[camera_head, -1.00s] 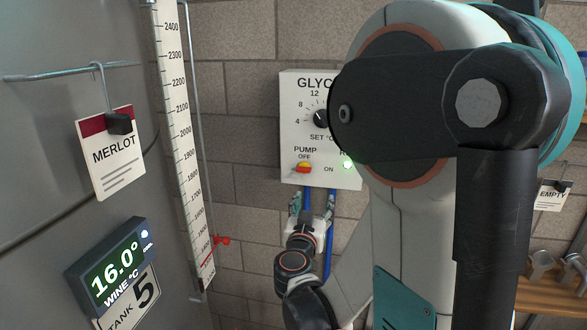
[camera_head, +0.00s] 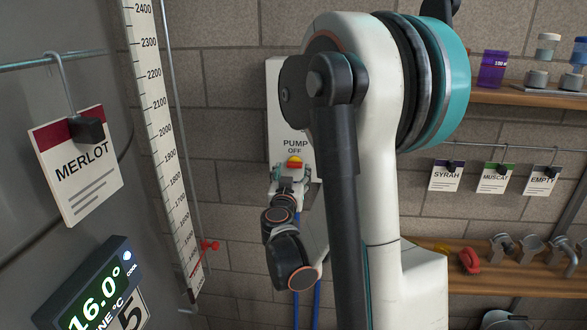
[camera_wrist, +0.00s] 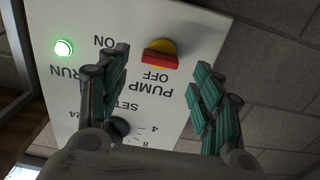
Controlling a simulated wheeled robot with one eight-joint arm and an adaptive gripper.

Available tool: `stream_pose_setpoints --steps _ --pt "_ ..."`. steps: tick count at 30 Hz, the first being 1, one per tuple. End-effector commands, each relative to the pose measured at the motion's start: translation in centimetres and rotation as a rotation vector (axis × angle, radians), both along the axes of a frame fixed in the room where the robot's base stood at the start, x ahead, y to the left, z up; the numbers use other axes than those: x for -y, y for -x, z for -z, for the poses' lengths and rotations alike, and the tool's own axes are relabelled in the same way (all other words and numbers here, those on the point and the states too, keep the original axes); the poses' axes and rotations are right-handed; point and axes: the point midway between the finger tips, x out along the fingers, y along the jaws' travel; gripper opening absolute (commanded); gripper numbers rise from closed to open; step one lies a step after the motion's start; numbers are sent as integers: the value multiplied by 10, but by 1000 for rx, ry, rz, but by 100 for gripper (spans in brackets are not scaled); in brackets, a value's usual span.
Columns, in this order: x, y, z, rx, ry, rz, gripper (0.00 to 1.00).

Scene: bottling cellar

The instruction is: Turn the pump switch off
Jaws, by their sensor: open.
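The pump switch (camera_head: 295,162) is a red bar handle on a yellow round base, low on the white control panel (camera_head: 276,110). In the wrist view the switch (camera_wrist: 160,58) appears upside down, with its red bar lying crosswise, OFF printed on one side and ON off to the left. The green RUN light (camera_wrist: 63,48) is lit. My gripper (camera_head: 291,176) is just below and in front of the switch. In the wrist view my gripper (camera_wrist: 162,68) is open and empty, with the switch framed between its teal fingertips. Contact cannot be told.
My arm hides much of the panel in the head view. A level gauge (camera_head: 165,120) and tank with a MERLOT tag (camera_head: 78,165) stand at left. A shelf (camera_head: 510,262) with fittings is at right. The set dial (camera_wrist: 120,128) lies between the fingers' bases.

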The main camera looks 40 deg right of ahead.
Motion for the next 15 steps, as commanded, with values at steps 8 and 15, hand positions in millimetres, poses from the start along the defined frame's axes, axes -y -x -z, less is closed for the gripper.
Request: stream_pose_setpoints --steps 8,15 --pt "29 -24 0 0 0 1 60" --pt "33 -29 0 0 0 -1 60"
